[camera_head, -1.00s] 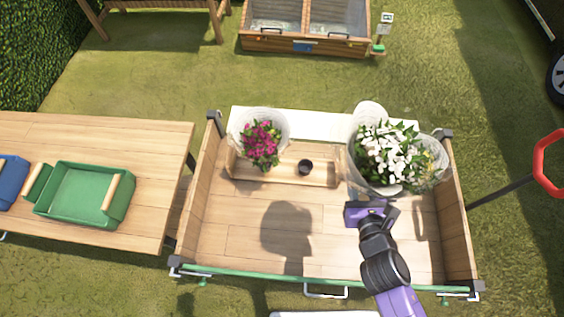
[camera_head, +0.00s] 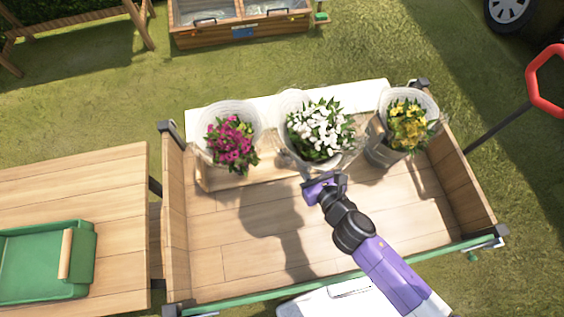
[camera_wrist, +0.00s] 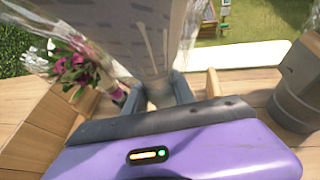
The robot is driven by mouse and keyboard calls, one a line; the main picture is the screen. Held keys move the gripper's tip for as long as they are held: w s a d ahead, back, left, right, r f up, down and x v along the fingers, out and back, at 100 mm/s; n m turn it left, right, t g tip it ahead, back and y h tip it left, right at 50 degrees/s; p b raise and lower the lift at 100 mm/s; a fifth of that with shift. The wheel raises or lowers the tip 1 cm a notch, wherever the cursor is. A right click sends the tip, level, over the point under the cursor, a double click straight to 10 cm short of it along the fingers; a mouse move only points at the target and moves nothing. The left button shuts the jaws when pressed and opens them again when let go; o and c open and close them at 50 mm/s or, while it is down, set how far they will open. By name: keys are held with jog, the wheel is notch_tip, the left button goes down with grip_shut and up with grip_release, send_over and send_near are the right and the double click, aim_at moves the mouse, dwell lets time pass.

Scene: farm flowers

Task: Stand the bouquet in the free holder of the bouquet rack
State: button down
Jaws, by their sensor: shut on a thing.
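The white-flower bouquet (camera_head: 318,130) in clear wrap is held upright by my gripper (camera_head: 324,182) over the middle of the wooden bouquet rack (camera_head: 262,171). In the wrist view, the fingers of my gripper (camera_wrist: 160,95) are shut on the lower end of its pale wrap (camera_wrist: 145,40). A magenta bouquet (camera_head: 230,140) stands at the rack's left end and shows in the wrist view (camera_wrist: 75,65). The free holder is hidden behind the held bouquet and my gripper. I cannot tell whether the bouquet's foot touches it.
A grey bucket (camera_head: 386,153) with yellow flowers (camera_head: 408,125) stands right of the rack. Both are in a wooden cart with side walls (camera_head: 177,205) and a green front edge (camera_head: 240,300). The cart floor in front is clear. A table with a green tray (camera_head: 40,265) is at left.

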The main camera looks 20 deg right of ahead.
jog(key=f+b, duration=0.1)
jog(key=f, duration=0.1)
jog(key=f+b, duration=0.1)
jog(key=f, duration=0.1)
jog(key=w+f+b, duration=0.1)
jog(key=shift+a+f, duration=0.25)
jog(key=shift+f, duration=0.15)
jog(key=w+m+h+b, duration=0.2)
jog(key=w+b, duration=0.2)
jog(key=w, duration=0.2)
notch_tip(320, 180, up, 10)
jog(key=m+g+h+b, duration=0.2)
jog(key=m+h+b, duration=0.1)
jog(key=m+h, duration=0.2)
send_over(286, 160)
notch_tip(286, 160, down, 19)
jog(key=b, duration=0.6)
jog(key=shift+f, duration=0.2)
jog(key=shift+f, duration=0.15)
jog(key=c, duration=1)
grip_release()
jog(key=shift+s, duration=0.1)
jog(key=shift+c, duration=0.2)
